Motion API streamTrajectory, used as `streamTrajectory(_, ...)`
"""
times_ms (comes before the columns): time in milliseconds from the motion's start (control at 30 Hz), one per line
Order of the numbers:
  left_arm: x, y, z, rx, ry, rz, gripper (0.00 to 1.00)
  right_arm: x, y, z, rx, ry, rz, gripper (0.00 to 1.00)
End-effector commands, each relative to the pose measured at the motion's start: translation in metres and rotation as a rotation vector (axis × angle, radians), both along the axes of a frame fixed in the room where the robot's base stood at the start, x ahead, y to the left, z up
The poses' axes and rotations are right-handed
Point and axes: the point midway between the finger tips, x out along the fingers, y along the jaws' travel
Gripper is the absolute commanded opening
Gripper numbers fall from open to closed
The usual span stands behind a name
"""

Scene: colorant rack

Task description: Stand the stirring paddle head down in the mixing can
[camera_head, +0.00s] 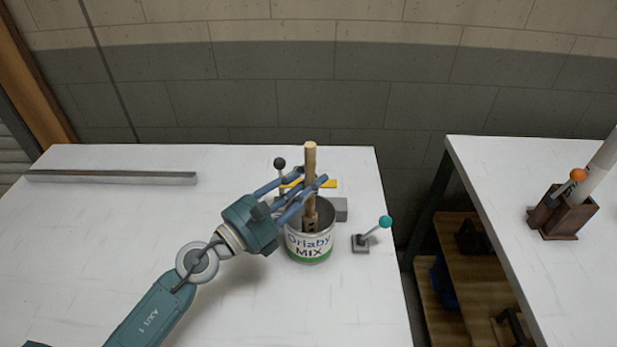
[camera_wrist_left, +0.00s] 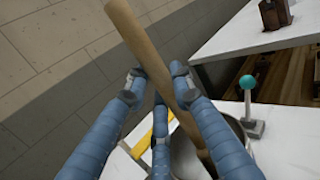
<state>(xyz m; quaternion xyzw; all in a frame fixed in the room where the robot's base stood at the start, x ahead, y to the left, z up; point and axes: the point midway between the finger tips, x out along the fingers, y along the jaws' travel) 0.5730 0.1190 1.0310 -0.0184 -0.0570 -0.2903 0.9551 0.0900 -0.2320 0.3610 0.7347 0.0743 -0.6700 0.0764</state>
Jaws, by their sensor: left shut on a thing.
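The stirring paddle (camera_head: 310,163) is a wooden stick standing about upright, its lower end inside the mixing can (camera_head: 309,248). The can is a metal pail labelled "MIX" on the white table. My left gripper (camera_head: 306,186) has its blue fingers around the wooden handle just above the can's rim. In the left wrist view the paddle handle (camera_wrist_left: 140,42) runs between the fingers (camera_wrist_left: 158,88), and part of the can's rim (camera_wrist_left: 238,130) shows behind them. The paddle's lowest part is hidden inside the can. My right gripper is not in view.
A teal-knobbed lever (camera_head: 384,222) stands right of the can. A black-knobbed lever (camera_head: 280,164), a yellow bar (camera_head: 328,184) and a grey block (camera_head: 340,209) are close behind it. A grey rail (camera_head: 110,177) lies at the back left. A second table (camera_head: 500,200) is across a gap.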

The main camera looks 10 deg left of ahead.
Motion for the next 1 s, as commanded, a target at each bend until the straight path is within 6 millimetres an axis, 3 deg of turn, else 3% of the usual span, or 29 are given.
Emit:
streamTrajectory(100, 0.0, 0.0, 0.001, 0.001, -0.001, 0.0, 0.0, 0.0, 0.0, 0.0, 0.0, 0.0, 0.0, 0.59)
streamTrajectory(133, 0.0, 0.0, 0.001, 0.001, -0.001, 0.0, 0.29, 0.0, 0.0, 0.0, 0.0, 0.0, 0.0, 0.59)
streamTrajectory(200, 0.0, 0.0, 0.001, 0.001, -0.001, 0.0, 0.43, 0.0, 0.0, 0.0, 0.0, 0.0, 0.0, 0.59)
streamTrajectory(233, 0.0, 0.0, 0.001, 0.001, -0.001, 0.0, 0.45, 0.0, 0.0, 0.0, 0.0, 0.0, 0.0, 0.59)
streamTrajectory(633, -0.008, 0.005, -0.003, 0.0, 0.004, 0.001, 0.45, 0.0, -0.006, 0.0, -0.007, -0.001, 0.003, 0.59)
streamTrajectory(1000, -0.069, 0.046, -0.012, -0.002, 0.006, 0.002, 0.45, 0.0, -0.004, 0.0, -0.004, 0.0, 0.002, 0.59)
